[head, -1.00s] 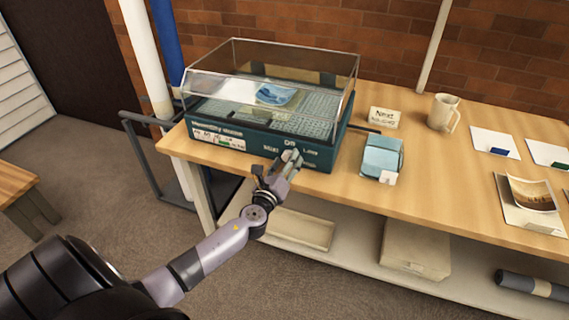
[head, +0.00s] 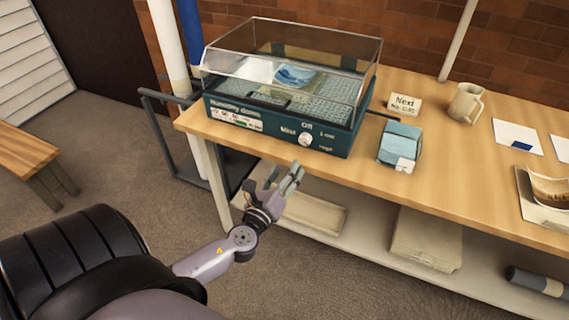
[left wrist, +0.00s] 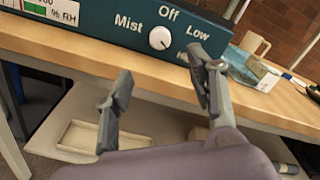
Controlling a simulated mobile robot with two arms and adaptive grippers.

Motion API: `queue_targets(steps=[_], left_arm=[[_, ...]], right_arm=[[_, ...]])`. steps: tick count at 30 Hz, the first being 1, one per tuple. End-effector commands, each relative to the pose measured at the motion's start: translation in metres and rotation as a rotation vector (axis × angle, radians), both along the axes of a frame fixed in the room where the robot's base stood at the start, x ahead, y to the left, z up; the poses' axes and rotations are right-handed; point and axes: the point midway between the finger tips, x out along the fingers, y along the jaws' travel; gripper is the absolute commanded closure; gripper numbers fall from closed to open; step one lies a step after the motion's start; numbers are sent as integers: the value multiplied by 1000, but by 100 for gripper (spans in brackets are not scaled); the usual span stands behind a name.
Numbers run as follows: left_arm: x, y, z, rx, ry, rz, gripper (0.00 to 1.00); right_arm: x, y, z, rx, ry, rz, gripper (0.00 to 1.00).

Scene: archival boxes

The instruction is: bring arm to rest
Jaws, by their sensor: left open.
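My left gripper (head: 283,180) is open and empty, in front of the table's front edge and apart from the humidity chamber. In the left wrist view its two fingers (left wrist: 160,88) stand wide apart with nothing between them. The humidity chamber (head: 270,130) is a teal box with a clear lid, which looks closed. A blue picture (head: 295,75) lies inside on the grid. A white knob (head: 305,139) sits on the chamber's front; in the left wrist view the knob (left wrist: 160,38) has Mist, Off and Low labels around it. My right gripper is not in view.
The wooden table (head: 350,178) holds a light blue packet (head: 400,143), a "Next" sign (head: 404,104), a mug (head: 465,102) and white cards. A lower shelf carries a tray (head: 313,214) and a box (head: 426,238). A bench (head: 30,158) stands at the left. Open floor lies before the table.

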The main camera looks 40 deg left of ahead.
Motion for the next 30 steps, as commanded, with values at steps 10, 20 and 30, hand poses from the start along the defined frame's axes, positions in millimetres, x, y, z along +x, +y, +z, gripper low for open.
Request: queue_targets(steps=[10, 20, 30], left_arm=[[0, 0, 0, -1, 0, 0, 49], [-7, 9, -62, -165, 103, 41, 49], [-105, 4, -295, -886, 440, 367, 49]], right_arm=[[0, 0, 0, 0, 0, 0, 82], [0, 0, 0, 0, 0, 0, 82], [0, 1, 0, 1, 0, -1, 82]])
